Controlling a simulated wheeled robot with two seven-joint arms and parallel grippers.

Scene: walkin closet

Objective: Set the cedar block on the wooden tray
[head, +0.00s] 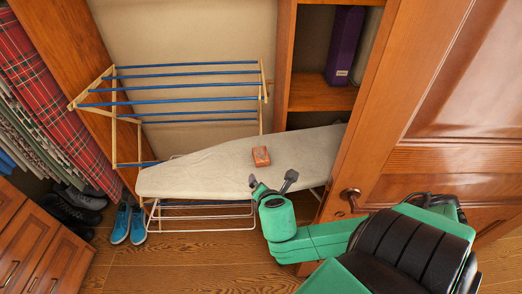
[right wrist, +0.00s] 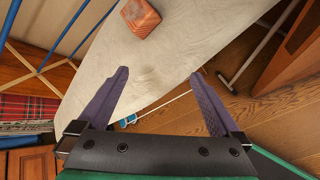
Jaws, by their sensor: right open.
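The cedar block (head: 261,156), small and reddish-brown, lies on the pale ironing board (head: 205,172). It also shows at the top of the right wrist view (right wrist: 140,18), beyond the fingertips. My right gripper (head: 271,180) is open and empty at the board's near edge, just short of the block and not touching it. In the right wrist view its two fingers (right wrist: 160,74) are spread apart over the board edge. I cannot make out a wooden tray in either view. My left gripper is not in view.
A drying rack (head: 185,101) with blue rods stands behind the board. A wooden door (head: 440,100) with a dark handle stands close to my right arm. Blue shoes (head: 130,222) and drawers (head: 35,245) are at left. A purple binder (head: 344,45) stands on a shelf.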

